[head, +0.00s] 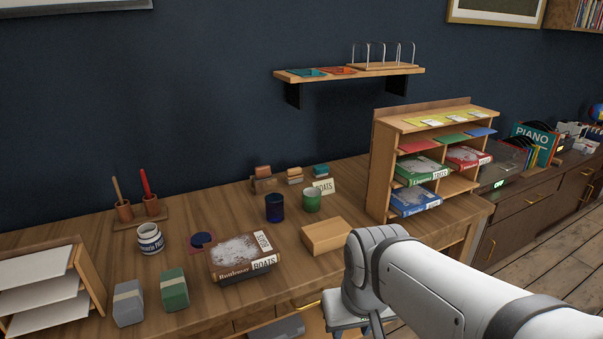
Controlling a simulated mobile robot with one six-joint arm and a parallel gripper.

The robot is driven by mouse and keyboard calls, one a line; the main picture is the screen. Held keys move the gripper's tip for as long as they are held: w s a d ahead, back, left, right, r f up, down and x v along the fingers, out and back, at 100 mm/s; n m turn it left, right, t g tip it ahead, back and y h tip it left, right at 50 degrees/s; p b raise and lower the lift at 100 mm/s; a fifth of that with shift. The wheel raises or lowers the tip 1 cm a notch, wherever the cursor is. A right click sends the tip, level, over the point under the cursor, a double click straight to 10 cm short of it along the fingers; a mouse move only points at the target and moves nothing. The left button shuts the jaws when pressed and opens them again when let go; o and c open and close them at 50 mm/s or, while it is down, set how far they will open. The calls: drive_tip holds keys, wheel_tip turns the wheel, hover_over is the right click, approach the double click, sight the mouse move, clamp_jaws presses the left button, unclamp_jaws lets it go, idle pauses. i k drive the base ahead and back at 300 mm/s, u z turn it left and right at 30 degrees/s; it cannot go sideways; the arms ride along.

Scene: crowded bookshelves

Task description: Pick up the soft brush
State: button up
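No brush is plainly recognisable. Two upright handles stand in brown cups on a small wooden base at the back left of the desk: a tan handle (117,190) and a red handle (145,181). Their lower ends are hidden in the cups, so I cannot tell whether either is the soft brush. Several small blocks, brown (263,171), cream (295,174) and teal (321,169), sit at the back middle; they are too small to identify. My white arm reaches in from the lower right, and my gripper is not visible.
A wooden organiser (381,169) stands right. A wall shelf (390,71) hangs above. Some desk is bare at left.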

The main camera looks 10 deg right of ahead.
sight(293, 176)
drive_tip(key=i, duration=1)
drive_tip(key=z, duration=0.05)
